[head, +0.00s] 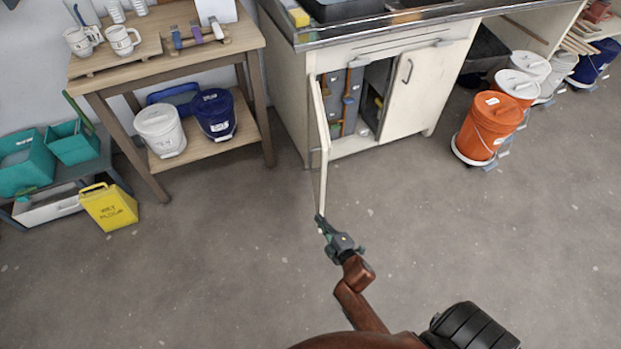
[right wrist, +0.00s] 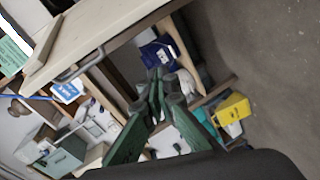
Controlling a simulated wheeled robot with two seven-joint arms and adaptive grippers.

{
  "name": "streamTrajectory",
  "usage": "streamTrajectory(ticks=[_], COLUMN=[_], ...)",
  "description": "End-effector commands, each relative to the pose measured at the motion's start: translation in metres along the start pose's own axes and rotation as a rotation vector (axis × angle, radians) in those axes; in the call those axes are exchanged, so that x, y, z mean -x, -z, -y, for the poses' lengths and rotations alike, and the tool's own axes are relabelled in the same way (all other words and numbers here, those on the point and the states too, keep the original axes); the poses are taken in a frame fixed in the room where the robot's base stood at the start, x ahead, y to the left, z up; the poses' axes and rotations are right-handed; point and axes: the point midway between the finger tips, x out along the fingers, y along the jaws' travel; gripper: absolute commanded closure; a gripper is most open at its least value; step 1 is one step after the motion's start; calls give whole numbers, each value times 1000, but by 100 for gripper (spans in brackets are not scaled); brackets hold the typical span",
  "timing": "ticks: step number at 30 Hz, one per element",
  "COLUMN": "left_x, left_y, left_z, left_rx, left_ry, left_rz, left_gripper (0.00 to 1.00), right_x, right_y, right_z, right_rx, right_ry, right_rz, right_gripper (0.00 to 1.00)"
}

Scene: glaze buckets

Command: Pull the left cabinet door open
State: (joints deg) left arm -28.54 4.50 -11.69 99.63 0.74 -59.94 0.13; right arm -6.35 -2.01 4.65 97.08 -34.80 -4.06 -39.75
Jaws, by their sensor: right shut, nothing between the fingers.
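The left cabinet door (head: 323,160) stands swung out from the cream sink cabinet (head: 290,75), seen almost edge-on in the head view. Behind it the opening shows grey bins (head: 345,95). In the right wrist view, the shut green fingers (right wrist: 156,82) are below a cream door panel (right wrist: 105,35) with a grey bar handle (right wrist: 80,66). My left gripper is out of view.
A wooden table (head: 90,88) with mugs and a lower shelf with a white bucket (head: 160,130) and blue bucket (head: 213,115) stands left. An orange bucket (head: 487,128) stands right. The front floor is clear.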

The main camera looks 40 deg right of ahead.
Motion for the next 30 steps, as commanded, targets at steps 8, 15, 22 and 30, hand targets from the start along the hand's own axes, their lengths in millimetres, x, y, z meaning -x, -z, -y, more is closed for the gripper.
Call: streamTrajectory(ticks=[8, 15, 22, 30], left_x=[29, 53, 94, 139], left_y=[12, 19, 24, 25], left_z=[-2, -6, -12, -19], left_rx=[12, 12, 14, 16], left_ry=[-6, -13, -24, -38], left_rz=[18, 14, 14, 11], left_gripper=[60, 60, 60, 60], right_x=[4, -20, -62, -87], right_y=[15, 18, 19, 6], right_z=[-107, -123, -131, -139], right_rx=[243, 260, 257, 260], right_ry=[-244, -262, -259, -255], right_rz=[3, 2, 2, 6], right_gripper=[100, 100, 100, 100])
